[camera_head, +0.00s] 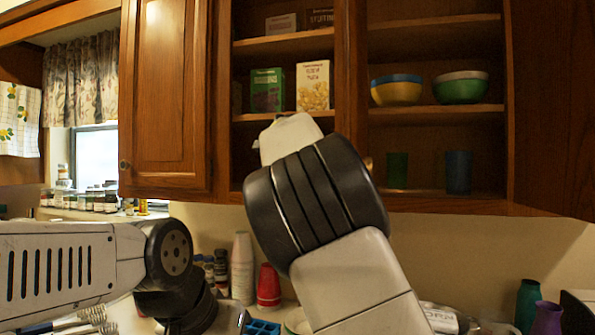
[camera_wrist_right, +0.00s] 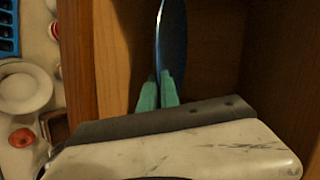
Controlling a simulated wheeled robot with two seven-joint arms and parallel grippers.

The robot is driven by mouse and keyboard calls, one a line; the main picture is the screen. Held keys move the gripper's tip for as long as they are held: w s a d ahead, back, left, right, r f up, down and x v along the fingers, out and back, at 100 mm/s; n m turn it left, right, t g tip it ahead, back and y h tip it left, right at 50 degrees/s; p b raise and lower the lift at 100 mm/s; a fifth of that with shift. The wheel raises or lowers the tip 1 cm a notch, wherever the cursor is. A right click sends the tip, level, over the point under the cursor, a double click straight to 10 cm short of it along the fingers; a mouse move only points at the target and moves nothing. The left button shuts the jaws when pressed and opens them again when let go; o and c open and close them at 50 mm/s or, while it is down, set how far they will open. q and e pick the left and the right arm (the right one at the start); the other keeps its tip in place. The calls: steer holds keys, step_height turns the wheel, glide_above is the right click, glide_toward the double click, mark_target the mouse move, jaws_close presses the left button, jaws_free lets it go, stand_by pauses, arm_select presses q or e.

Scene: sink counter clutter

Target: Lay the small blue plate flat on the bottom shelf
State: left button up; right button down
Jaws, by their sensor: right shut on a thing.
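The small blue plate (camera_wrist_right: 177,38) shows in the right wrist view, standing nearly on edge. My right gripper (camera_wrist_right: 158,88) is shut on its lower edge with teal fingertips. Wooden cabinet panels surround the plate. In the head view my right arm reaches up to the open cabinet; its gripper and the plate are hidden behind the arm. The bottom shelf (camera_head: 425,193) shows on the right side of the cabinet, and its left part is mostly hidden by my arm. My left arm reaches in at lower left, but its fingertips are not visible.
A green cup (camera_head: 397,170) and a blue cup (camera_head: 458,172) stand on the bottom shelf at right. Bowls (camera_head: 396,91) and boxes (camera_head: 313,86) stand on the shelf above. A closed door (camera_head: 165,95) is at left. A red cup (camera_head: 268,287) and bottles stand on the counter below.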

steer(key=shift+a, duration=0.1)
steer(key=shift+s+a+r, duration=0.1)
steer(key=shift+s+a, duration=0.05)
steer(key=shift+s, duration=0.1)
steer(key=shift+f, duration=2.1)
steer(key=shift+f, duration=0.15)
steer(key=c, duration=1.6)
jaws_free()
steer(key=shift+o, duration=0.4)
steer(key=shift+f, duration=0.15)
steer(key=shift+s, duration=0.15)
